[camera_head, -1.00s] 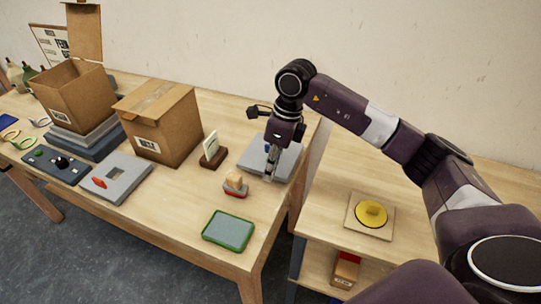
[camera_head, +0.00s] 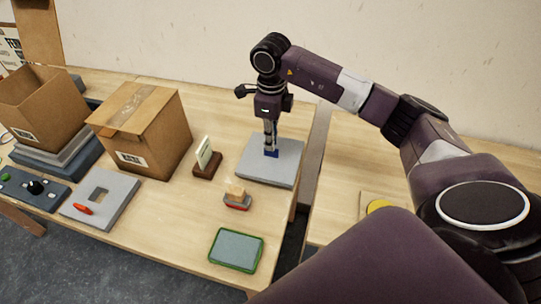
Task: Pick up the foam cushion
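I cannot tell for certain which thing is the foam cushion. A flat grey slab (camera_head: 262,173) on the right end of the table could be it. My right gripper (camera_head: 270,150) points straight down over the middle of this slab. A small blue piece (camera_head: 272,154) shows right at its fingertips; whether it is held or lies on the slab is unclear. The fingers look close together, but their gap cannot be made out. My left gripper is not in view.
Left of the slab are a card holder (camera_head: 206,160), a small red-based block (camera_head: 237,198) and a green-rimmed tray (camera_head: 236,250). A taped carton (camera_head: 140,130), an open carton (camera_head: 45,105) and a grey plate with a cut-out (camera_head: 100,205) stand further left. A yellow disc (camera_head: 379,206) is partly hidden by my arm.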

